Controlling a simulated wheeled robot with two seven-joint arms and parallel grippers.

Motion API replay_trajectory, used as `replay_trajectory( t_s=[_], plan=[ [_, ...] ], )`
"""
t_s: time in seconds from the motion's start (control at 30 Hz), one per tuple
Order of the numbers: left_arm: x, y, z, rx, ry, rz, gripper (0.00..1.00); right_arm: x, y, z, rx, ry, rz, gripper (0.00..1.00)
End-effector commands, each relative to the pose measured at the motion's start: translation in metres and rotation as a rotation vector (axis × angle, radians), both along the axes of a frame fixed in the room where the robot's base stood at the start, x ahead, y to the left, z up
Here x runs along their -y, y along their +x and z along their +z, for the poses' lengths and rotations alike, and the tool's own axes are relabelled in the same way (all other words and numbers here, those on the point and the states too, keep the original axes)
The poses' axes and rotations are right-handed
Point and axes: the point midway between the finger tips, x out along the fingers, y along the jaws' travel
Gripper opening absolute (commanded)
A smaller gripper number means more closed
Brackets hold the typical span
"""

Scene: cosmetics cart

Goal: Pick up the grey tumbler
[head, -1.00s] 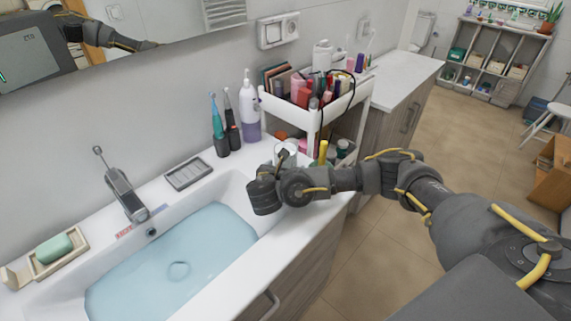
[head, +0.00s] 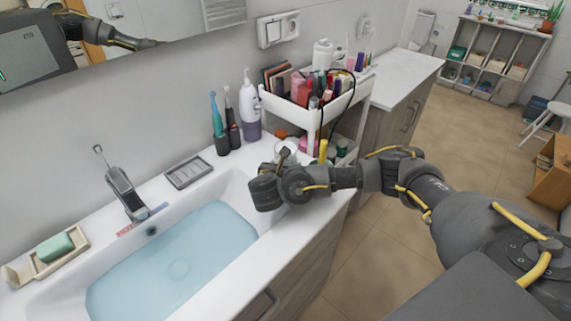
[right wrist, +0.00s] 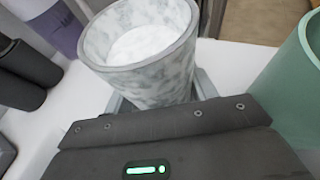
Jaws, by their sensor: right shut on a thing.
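The grey tumbler (right wrist: 145,75) has a marbled grey and white surface and stands mouth up in the middle of the right wrist view, between my fingers. My right gripper (right wrist: 160,98) is shut on it. In the head view the tumbler (head: 289,147) is a small pale cup at the counter end by the cart, partly hidden by my right gripper (head: 283,157). Whether its base touches the counter is hidden. My left gripper is not in view.
A green tumbler (right wrist: 300,85) stands close on the right in the wrist view. A purple and white bottle (head: 251,108) and toothbrushes (head: 218,125) stand to the left. The cart (head: 318,112) of cosmetics is behind. The water-filled basin (head: 175,265) lies at left.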

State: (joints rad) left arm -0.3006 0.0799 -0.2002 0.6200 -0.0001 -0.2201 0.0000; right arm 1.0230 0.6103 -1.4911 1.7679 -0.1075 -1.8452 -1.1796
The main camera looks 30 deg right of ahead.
Motion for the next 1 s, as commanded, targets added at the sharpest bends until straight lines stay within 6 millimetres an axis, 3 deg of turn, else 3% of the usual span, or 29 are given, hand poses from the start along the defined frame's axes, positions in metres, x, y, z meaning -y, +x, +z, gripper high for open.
replay_trajectory(
  t_s=[0.37, 1.0],
  plan=[
    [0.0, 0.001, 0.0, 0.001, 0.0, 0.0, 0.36, 0.0, 0.0, 0.01, 0.001, 0.001, 0.0, 0.26],
    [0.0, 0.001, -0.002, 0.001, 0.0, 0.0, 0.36, 0.0, 0.0, 0.065, 0.002, 0.002, 0.0, 0.26]
  ],
)
